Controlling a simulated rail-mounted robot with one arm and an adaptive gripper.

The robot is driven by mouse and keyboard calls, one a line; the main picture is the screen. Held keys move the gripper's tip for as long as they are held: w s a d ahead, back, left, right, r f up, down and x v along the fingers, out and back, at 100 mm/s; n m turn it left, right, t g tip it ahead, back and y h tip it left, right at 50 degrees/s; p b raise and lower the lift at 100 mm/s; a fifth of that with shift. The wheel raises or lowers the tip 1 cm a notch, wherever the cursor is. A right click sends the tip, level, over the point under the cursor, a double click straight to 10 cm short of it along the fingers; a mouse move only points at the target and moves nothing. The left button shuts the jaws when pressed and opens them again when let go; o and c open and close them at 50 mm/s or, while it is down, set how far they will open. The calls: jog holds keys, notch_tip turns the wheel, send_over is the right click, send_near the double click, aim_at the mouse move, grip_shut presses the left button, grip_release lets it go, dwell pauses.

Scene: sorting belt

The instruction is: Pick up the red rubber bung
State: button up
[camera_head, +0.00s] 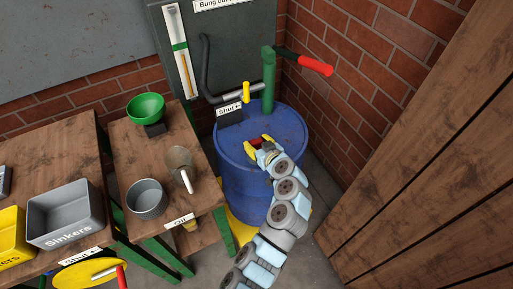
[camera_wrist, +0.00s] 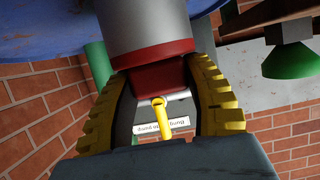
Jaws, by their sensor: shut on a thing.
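The red rubber bung (camera_head: 257,142) is between the yellow fingers of my gripper (camera_head: 257,146), over the top of the blue drum (camera_head: 230,143). In the wrist view, the red bung (camera_wrist: 165,77) shows between the two ridged fingers of my gripper (camera_wrist: 160,100), which are shut on it. A grey cylinder with a dark red band (camera_wrist: 150,25) adjoins it. The bung's lower end is hidden in the head view. I cannot tell whether it is clear of the drum.
A green pump (camera_head: 269,82) with a red handle, a yellow lever (camera_head: 246,92) and a "Shut" sign (camera_head: 229,113) are close by on the drum. A bench (camera_head: 150,225) with cups and a green funnel (camera_head: 146,108) is at left. A wooden surface (camera_head: 430,190) is at right.

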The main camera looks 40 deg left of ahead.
notch_tip(320, 180, up, 9)
jog(key=shift+r+p, duration=0.15)
jog(key=shift+p, duration=1.1)
jog(key=shift+r, duration=0.4)
jog(key=shift+w+d, duration=0.1)
